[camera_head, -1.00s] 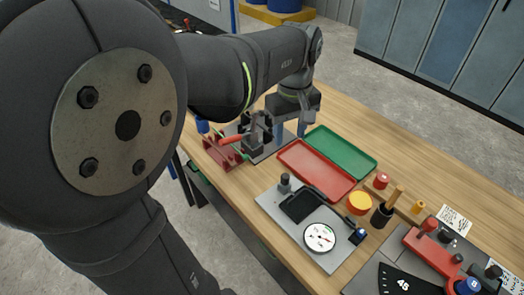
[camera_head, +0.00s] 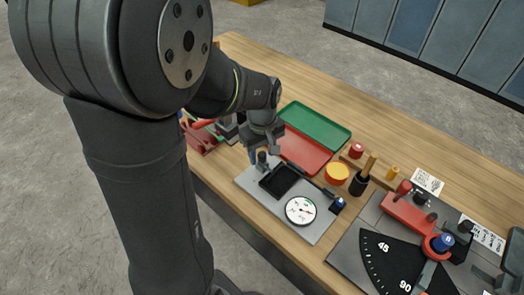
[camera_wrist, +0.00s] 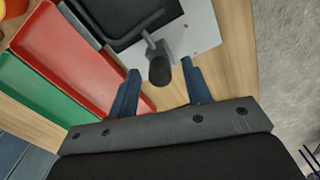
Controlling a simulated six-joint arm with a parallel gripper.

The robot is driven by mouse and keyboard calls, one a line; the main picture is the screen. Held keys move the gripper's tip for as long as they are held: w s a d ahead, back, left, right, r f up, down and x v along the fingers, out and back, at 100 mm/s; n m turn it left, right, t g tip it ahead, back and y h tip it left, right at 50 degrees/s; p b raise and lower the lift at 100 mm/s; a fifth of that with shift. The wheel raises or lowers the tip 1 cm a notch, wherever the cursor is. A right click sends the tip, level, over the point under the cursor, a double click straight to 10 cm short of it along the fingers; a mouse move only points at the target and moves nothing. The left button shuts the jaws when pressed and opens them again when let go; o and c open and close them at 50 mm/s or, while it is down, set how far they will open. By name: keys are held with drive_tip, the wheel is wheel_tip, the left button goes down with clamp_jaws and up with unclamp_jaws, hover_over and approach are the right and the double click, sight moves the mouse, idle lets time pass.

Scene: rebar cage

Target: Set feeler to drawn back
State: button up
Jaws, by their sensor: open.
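The grey gauge plate (camera_head: 313,229) lies on the bench with a white dial (camera_head: 300,210), a black square pad (camera_head: 278,182) and a dark upright knob (camera_head: 262,160) at its far left corner. I take the knob and its bent grey lever (camera_wrist: 151,43) as the feeler; its setting cannot be read. My gripper (camera_head: 265,153) is over that corner. In the wrist view, its blue fingers (camera_wrist: 159,67) are open, one on each side of the dark knob (camera_wrist: 160,72), with gaps on both sides.
A red tray (camera_head: 306,158) and a green tray (camera_head: 318,124) lie behind the plate. A yellow round piece (camera_head: 337,173) and a black cup (camera_head: 358,184) stand to the right. A red clamp fixture (camera_head: 405,212) with an angle scale (camera_head: 385,262) is at the front right.

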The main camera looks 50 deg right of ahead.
clamp_jaws()
drive_tip(key=shift+w, duration=1)
unclamp_jaws()
wheel_tip(320, 180, up, 18)
drive_tip(key=shift+f, duration=0.25)
drive_tip(key=shift+f, duration=0.15)
